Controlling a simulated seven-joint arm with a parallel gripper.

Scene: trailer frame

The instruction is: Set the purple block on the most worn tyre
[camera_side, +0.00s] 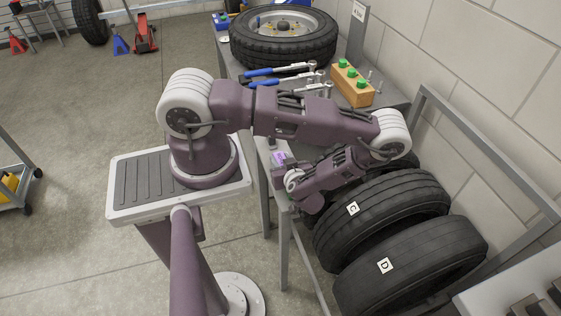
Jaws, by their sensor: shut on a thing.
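My gripper (281,162) is at the front right corner of the workbench, beyond my bent wrist. It is small in the side view and is shut on the purple block (279,156), which shows as a small bright purple patch at its tip. The finger contact is too small to make out. A tyre marked C (400,203) and a tyre marked D (425,262) stand side by side in a rack to the right of my gripper. Darker tyre rubber shows behind my forearm, mostly hidden. The tread wear is hard to compare from here.
The grey workbench (228,66) holds a wheel (262,47), blue-handled wrenches (270,71) and a wooden block with green knobs (345,88). The grey rack frame (490,150) runs along the block wall. A grey surface cuts into the lower right corner. Open floor lies left.

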